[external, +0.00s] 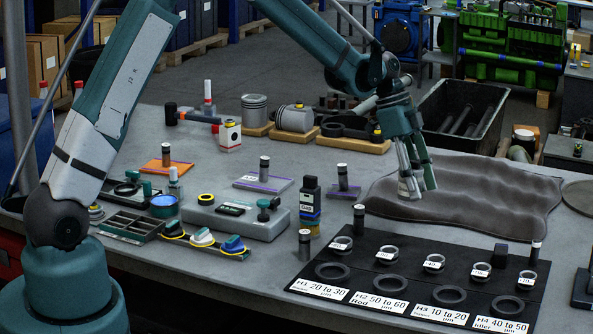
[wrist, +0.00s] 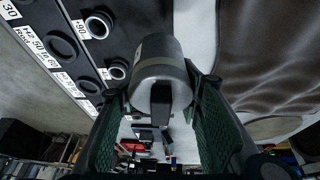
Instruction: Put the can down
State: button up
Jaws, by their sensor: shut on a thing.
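In the wrist view a grey metallic cylinder, which I take to be the can (wrist: 158,62), sits between the two green-padded fingers of my gripper (wrist: 160,88). A dark piece shows on its near end. In the external view my gripper (external: 415,187) points down by the left part of the rumpled brown cloth (external: 480,190), behind the black labelled mat (external: 405,272).
The black mat holds several rings and number tags. A dark bottle (external: 309,200) and small black cylinders (external: 359,220) stand left of my gripper. A piston on a wooden base (external: 296,118) and a black crate (external: 459,115) are farther back. Bare grey table (external: 335,222) shows between the bottle and mat.

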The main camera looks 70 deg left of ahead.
jog(key=s+d+m+b, duration=0.1)
jog(key=s+d+b, duration=0.1)
jog(key=s, duration=1)
jog(key=s+d+f+m+b, duration=0.1)
jog(key=s+d+b, duration=0.1)
jog(key=s, duration=1)
jog(key=s+d+m+b, duration=0.1)
jog(key=s+d+b, duration=0.1)
jog(key=s, duration=1.1)
jog(key=shift+d+f+g+b, duration=0.15)
jog(key=shift+f+g+b, duration=0.15)
jog(key=shift+b, duration=0.5)
jog(key=shift+r, duration=0.1)
jog(key=shift+w+f+b, duration=0.1)
jog(key=shift+f+b, duration=0.45)
jog(key=shift+f, duration=2.4)
jog(key=shift+f, duration=0.1)
jog(key=shift+f+b, duration=0.45)
jog(key=shift+f, duration=1.55)
jog(key=shift+f, duration=0.15)
